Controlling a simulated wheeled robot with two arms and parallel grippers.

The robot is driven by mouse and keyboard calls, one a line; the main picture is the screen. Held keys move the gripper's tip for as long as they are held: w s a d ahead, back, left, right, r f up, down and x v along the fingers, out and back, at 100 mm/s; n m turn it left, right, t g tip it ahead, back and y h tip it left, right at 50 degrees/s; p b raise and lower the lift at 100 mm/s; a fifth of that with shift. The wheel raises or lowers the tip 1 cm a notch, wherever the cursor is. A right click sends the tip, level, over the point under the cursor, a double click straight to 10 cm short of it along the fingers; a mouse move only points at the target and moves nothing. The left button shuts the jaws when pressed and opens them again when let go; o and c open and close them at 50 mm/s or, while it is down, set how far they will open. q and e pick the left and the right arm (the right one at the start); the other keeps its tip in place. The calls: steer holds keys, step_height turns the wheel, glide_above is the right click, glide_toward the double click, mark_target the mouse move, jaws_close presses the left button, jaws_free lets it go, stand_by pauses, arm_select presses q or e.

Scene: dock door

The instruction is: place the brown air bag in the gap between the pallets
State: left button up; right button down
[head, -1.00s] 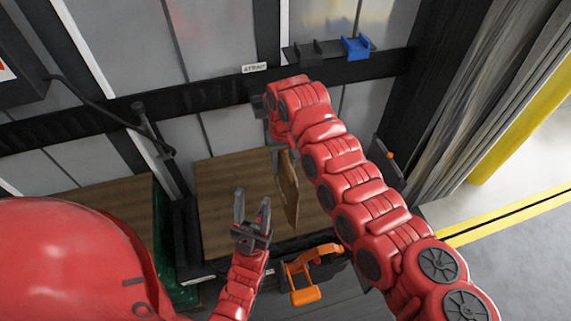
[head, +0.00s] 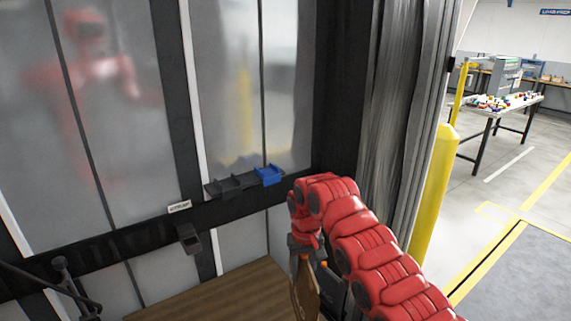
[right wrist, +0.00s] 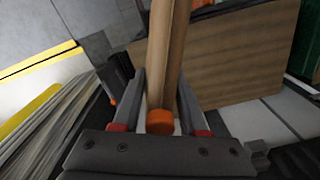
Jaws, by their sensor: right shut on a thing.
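The brown air bag (head: 304,292) hangs from my right gripper (head: 306,246) at the bottom of the head view, its lower part cut off by the frame. In the right wrist view the bag (right wrist: 167,50) stands between the two fingers, with an orange cap (right wrist: 160,122) near the gripper's base. The right gripper is shut on it. A brown wood-topped load (head: 228,296) lies below and left of the bag; its top also shows in the right wrist view (right wrist: 240,60). The gap between the pallets cannot be made out. My left gripper is out of view.
A black rail with a blue holder (head: 269,175) and a small label (head: 179,207) runs along the panelled door. A table (head: 500,108) is far right, beyond open floor.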

steer(key=d+r+m, duration=0.2)
steer(key=d+r, duration=0.1)
steer(key=d, duration=0.9)
steer(key=shift+w+d, duration=0.25)
steer(key=shift+d, duration=0.05)
